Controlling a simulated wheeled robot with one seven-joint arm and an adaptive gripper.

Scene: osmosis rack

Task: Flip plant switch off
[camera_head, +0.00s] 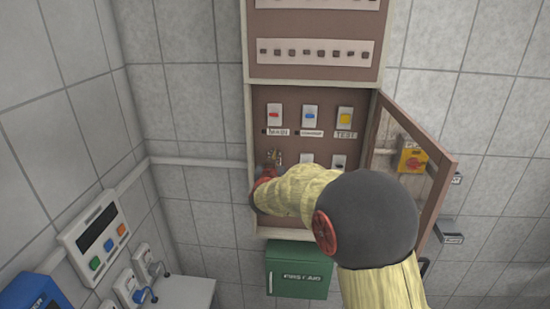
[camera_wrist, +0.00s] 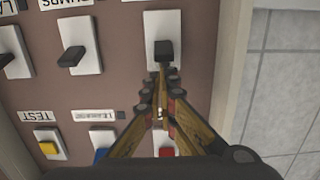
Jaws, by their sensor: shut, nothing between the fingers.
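My gripper (camera_head: 275,158) is at the lower left of an open wall cabinet. In the wrist view, its fingers (camera_wrist: 162,76) are shut, with the tips right at a black toggle (camera_wrist: 163,50) on a white plate. I cannot tell if they touch it. That switch's label is cut off by the frame's top edge, so I cannot read it as the plant switch. A second black toggle (camera_wrist: 71,56) is beside it, and a third (camera_wrist: 7,59) is partly cut off at the left. In the head view my arm hides much of the lower row.
Above in the cabinet are a red MAIN switch (camera_head: 274,115), a blue switch (camera_head: 310,116) and a yellow TEST switch (camera_head: 345,118). The cabinet door (camera_head: 436,190) hangs open at the right. A control box (camera_head: 95,235) hangs at the left.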

